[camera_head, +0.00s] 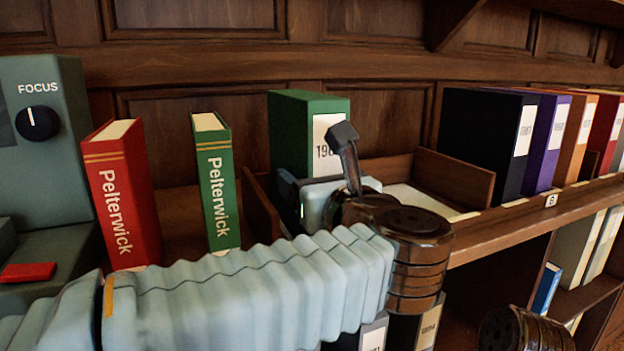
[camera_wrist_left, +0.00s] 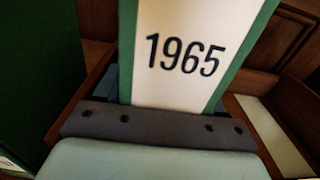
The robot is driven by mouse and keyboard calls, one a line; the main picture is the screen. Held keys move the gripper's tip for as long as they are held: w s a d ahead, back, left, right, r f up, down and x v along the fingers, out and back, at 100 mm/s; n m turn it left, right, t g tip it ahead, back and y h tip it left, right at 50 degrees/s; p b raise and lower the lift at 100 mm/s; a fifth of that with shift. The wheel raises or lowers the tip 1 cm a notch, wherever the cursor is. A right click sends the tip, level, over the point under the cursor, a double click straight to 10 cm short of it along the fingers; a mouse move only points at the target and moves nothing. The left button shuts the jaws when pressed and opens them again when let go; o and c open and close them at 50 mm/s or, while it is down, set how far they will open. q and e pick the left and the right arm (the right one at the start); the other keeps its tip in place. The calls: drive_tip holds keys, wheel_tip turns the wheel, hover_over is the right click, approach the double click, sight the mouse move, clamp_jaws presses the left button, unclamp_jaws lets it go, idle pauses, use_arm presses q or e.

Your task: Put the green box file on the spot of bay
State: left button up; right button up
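The green box file (camera_head: 295,130), with a white label reading 1965 (camera_wrist_left: 185,58), stands upright at the left side of an open bay between low wooden dividers (camera_head: 455,178). My left gripper (camera_head: 318,198) is at the file's front face. In the left wrist view, bluish finger parts sit close against both sides of the file, so the gripper looks shut on it. The file's lower part and base are hidden behind my gripper and arm. A pale patch (camera_head: 415,198) lies on the bay floor to the right of the file. My right gripper is not in view.
A grey FOCUS device (camera_head: 50,130) is at far left. A row of files starts with a black one (camera_head: 485,140) on the right. More files sit on the lower shelf.

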use_arm(q)
drive_tip(key=shift+o, duration=1.4)
drive_tip(key=shift+r, duration=0.15)
drive_tip(key=shift+s+d, duration=0.1)
drive_tip(key=shift+s, duration=0.05)
drive_tip(key=b+v, duration=0.1)
drive_tip(key=v, duration=1)
drive_tip(key=shift+s+b, duration=0.3)
drive_tip(key=shift+b, duration=0.05)
